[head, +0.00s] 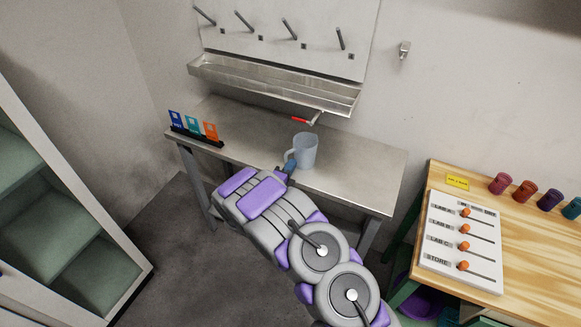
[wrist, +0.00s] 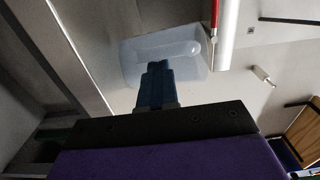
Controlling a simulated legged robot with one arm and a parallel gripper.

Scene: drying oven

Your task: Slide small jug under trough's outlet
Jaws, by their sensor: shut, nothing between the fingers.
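A small pale translucent jug (head: 305,148) stands upright on the metal bench, its handle toward the left. It fills the upper middle of the wrist view (wrist: 188,48). The metal trough (head: 275,86) runs along the wall above the bench. Its outlet (head: 317,117), with a red lever (head: 301,121), is at the trough's front right, behind and above the jug. In the wrist view, the red lever (wrist: 215,14) and a pale pipe (wrist: 229,30) show right of the jug. My gripper (head: 291,167) is shut and empty at the jug's near left side; I cannot tell whether it touches.
The metal bench (head: 360,178) is clear right of the jug. A rack of coloured cards (head: 195,130) stands at its left end. A wooden table (head: 535,215) with a slider panel (head: 460,243) and several coloured cups is at the right. A glass-fronted cabinet (head: 70,190) is at the left.

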